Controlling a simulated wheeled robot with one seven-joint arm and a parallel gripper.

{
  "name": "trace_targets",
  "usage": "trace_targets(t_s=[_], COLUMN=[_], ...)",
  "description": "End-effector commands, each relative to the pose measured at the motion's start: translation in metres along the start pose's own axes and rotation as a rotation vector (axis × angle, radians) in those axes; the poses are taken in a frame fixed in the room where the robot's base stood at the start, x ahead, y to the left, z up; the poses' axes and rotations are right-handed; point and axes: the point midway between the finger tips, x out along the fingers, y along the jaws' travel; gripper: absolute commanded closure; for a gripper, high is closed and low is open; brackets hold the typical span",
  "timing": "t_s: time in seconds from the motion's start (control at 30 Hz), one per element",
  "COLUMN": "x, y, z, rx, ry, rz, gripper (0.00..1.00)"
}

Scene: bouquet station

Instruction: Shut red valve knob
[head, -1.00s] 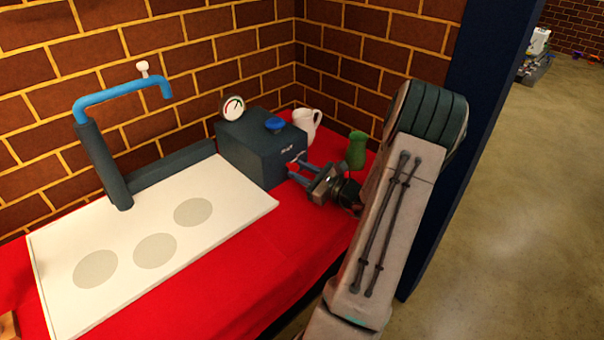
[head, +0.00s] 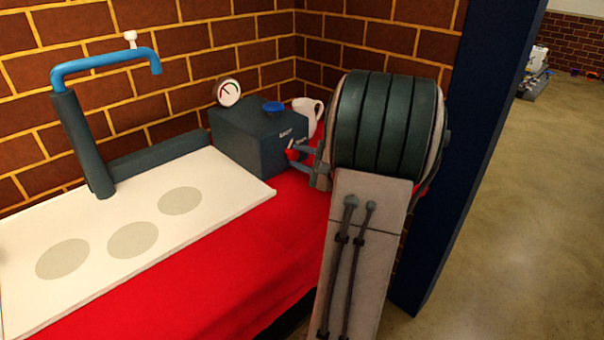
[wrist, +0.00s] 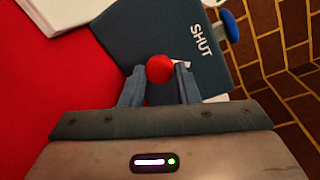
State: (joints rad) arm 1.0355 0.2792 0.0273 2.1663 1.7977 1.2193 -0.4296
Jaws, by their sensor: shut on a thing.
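The red valve knob (wrist: 160,69) shows in the wrist view on the side of the dark teal box (wrist: 156,30), near the white word SHUT. My gripper (wrist: 160,80) has its two blue-grey fingers on either side of the knob and is shut on it. In the head view the knob (head: 291,145) is a small red spot at the box's right face (head: 285,150), with my gripper (head: 300,155) against it. My arm hides part of the gripper there. The gauge (head: 228,92) on the box has a dark needle leaning up and left.
A blue knob (head: 272,107) sits on top of the box. A white pitcher (head: 306,113) stands behind it. A white board (head: 150,235) with grey circles lies left on the red cloth (head: 235,245), below a blue pipe (head: 105,62). A dark blue post (head: 480,130) stands right of my arm.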

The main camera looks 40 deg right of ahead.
Motion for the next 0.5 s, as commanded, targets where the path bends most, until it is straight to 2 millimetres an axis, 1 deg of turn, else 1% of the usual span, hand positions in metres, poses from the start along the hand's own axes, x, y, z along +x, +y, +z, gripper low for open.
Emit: trace_targets(t_s=[0.03, 0.5], x=[0.0014, 0.0008], y=[0.0083, 0.0076], z=[-0.0028, -0.0017], rx=[-0.044, -0.399], ry=[0.005, 0.060], rz=[0.001, 0.009], gripper=[0.94, 0.94])
